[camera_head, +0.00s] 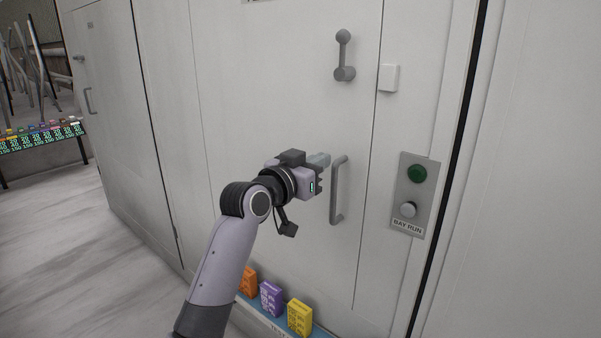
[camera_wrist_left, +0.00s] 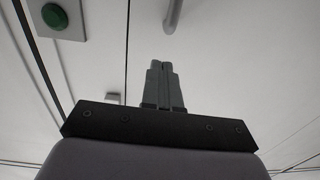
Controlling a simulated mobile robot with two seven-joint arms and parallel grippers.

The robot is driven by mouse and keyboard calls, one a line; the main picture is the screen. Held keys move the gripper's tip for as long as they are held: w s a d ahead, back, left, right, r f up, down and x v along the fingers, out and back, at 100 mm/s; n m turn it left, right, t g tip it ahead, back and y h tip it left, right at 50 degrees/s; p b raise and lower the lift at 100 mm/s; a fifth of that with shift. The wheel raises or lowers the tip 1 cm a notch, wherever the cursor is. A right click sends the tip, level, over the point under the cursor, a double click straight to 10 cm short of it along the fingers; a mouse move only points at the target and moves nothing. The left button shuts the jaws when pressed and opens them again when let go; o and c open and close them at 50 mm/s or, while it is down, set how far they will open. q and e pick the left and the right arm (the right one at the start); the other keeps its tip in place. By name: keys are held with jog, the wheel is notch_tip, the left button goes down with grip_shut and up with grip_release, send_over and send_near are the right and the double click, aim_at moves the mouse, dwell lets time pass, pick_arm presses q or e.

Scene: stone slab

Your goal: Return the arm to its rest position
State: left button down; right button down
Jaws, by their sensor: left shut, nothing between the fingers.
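My left gripper (camera_head: 322,160) reaches up from the bottom left in the head view, in front of a white cabinet door (camera_head: 270,90). Its fingers are shut with nothing between them, and they point right, near the top of a grey vertical door handle (camera_head: 338,190). I cannot tell whether they touch it. In the left wrist view the closed fingers (camera_wrist_left: 163,85) stand together at the centre, and the end of a grey bar (camera_wrist_left: 173,15) shows above and apart from them. My right gripper is not in view.
A grey lever (camera_head: 344,55) sits above. Orange, purple and yellow boxes (camera_head: 272,299) stand on a blue ledge below.

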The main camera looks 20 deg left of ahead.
pick_arm(q)
jog(key=shift+v, duration=2.55)
jog(key=s+a+f+n+g+y+p, duration=0.15)
jog(key=s+f, duration=0.25)
jog(key=f, duration=0.7)
jog(key=s+f+g+y, duration=0.15)
jog(key=s+f, duration=0.25)
jog(key=f, duration=0.7)
jog(key=s+f+g+p, duration=0.1)
jog(key=s+f+g, duration=0.1)
jog(key=s+f, duration=0.6)
jog(key=s+f+g, duration=0.1)
jog(key=s+f, duration=0.6)
jog(key=s, duration=0.8)
jog(key=shift+f+g+p, duration=0.4)
